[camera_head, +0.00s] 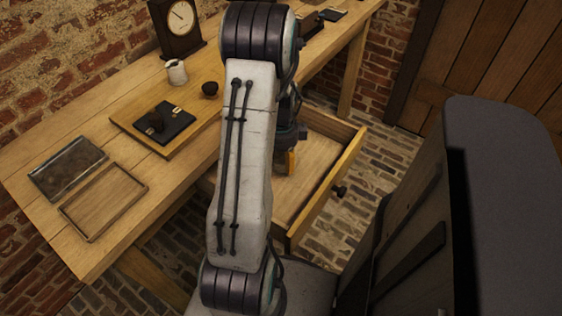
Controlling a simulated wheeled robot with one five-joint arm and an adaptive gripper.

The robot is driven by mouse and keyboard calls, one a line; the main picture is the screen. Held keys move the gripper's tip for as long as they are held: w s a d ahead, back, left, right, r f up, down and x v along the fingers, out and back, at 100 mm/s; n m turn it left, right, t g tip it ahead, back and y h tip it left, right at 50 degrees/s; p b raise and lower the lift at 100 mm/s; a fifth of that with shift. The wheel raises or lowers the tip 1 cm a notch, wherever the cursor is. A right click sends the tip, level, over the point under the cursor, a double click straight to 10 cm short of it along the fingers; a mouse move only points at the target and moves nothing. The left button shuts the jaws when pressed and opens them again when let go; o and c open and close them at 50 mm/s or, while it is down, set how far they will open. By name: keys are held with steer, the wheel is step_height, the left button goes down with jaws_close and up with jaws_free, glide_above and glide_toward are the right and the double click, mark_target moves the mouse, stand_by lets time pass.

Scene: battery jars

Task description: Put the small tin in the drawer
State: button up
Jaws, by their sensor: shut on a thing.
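The drawer (324,190) is pulled open from under the desk. Its wooden floor shows bare on the right, and its left part is hidden behind my arm. My gripper (290,162) shows only in part, just right of my upright arm link, over the open drawer. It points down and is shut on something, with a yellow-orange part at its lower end. The small tin cannot be made out in this view; the held thing is mostly hidden. I cannot tell how high the gripper is above the drawer floor.
On the desk (130,218) are an empty shallow tray (75,208), a dark flat plate (68,160), a board with a black case (180,130), a small dark cup (210,89), a white jug (176,72) and a clock (180,15). Brick floor lies right of the drawer.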

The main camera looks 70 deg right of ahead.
steer(key=shift+f, duration=0.25)
steer(key=shift+f, duration=0.2)
steer(key=o, duration=1.2)
steer(key=shift+c, duration=0.2)
steer(key=shift+r, duration=0.1)
step_height(320, 180, up, 12)
steer(key=shift+p, duration=1.1)
steer(key=shift+r, duration=0.1)
